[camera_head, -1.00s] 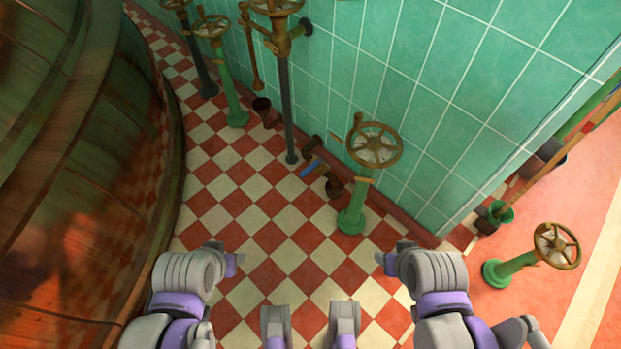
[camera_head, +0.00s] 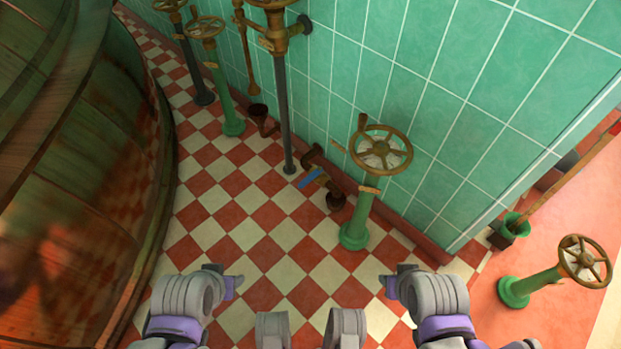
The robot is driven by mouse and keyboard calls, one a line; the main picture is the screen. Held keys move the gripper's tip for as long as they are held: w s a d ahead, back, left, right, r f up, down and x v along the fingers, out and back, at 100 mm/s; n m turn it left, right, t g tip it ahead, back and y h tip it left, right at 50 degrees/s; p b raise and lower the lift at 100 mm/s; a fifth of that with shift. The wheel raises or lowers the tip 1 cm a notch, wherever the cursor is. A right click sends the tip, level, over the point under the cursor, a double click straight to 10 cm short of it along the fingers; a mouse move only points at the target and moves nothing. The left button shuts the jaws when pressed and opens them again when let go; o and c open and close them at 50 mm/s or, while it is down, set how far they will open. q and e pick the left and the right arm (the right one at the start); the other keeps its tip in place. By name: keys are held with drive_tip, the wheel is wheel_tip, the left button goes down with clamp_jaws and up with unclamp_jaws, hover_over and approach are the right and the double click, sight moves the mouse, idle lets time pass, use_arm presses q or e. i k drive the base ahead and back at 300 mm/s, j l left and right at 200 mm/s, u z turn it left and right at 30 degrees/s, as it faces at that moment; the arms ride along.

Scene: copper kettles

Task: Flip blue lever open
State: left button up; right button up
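The blue lever (camera_head: 309,179) sits on a short brown pipe fitting low by the foot of the green tiled wall, just above the checkered floor. It lies at a slant, its right end at the fitting. My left gripper (camera_head: 236,284) is at the lower left, and my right gripper (camera_head: 387,284) is at the lower right. Both appear well short of the lever and touch nothing that I can see. Their fingers are too small and turned away to tell open from shut.
A green valve post with a brass handwheel (camera_head: 381,150) stands right of the lever. A dark vertical pipe (camera_head: 283,120) rises on its left. A large copper kettle (camera_head: 75,190) fills the left side. Another handwheel valve (camera_head: 583,262) stands at right. The checkered floor (camera_head: 255,240) between is clear.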

sight(305, 181)
drive_tip(key=i+j+u, duration=0.15)
drive_tip(key=i+j, duration=0.8)
drive_tip(key=j, duration=0.15)
